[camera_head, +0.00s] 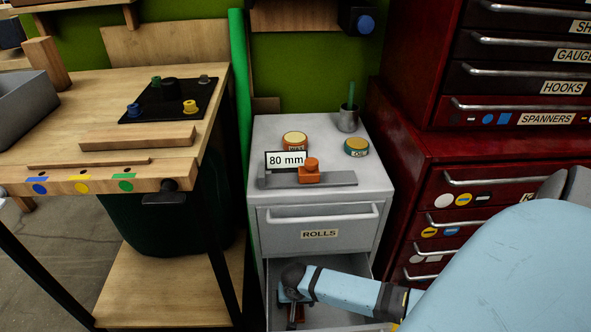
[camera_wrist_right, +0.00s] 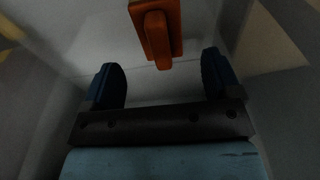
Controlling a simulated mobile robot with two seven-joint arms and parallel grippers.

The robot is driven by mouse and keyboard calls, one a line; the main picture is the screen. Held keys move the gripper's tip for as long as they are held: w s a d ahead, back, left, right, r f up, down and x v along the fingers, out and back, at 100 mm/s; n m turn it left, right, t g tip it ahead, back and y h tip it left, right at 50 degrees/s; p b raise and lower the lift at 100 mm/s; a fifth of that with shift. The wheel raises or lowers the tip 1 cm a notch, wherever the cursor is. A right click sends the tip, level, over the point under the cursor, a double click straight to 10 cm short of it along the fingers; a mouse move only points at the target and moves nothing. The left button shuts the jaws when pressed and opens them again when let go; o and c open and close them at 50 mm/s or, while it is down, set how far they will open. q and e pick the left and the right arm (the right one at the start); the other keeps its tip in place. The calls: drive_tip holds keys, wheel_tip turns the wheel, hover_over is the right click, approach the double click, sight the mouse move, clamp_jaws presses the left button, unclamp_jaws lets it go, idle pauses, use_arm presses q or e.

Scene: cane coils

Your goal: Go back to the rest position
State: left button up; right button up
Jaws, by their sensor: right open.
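My right arm comes in from the right in the head view and reaches down into the open lower drawer (camera_head: 345,318) of the grey cabinet (camera_head: 262,215). My right gripper (camera_head: 289,300) is inside that drawer, partly hidden by its own wrist. In the right wrist view the right gripper (camera_wrist_right: 163,82) has its two dark blue fingers wide apart with nothing between them. An orange piece (camera_wrist_right: 157,35) lies just beyond the fingertips, apart from them. My left gripper is not in view.
On the cabinet top are a metal bar with an orange block (camera_head: 311,171), an "80 mm" sign (camera_head: 286,160), two round tins and a metal cup (camera_head: 348,118). The closed ROLLS drawer (camera_head: 318,229) sits above the arm. A red tool chest (camera_head: 415,160) stands right, a wooden bench (camera_head: 70,115) left.

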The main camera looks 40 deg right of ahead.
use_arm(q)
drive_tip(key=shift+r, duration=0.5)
use_arm(e)
drive_tip(key=shift+r, duration=0.55)
drive_tip(key=shift+r, duration=0.1)
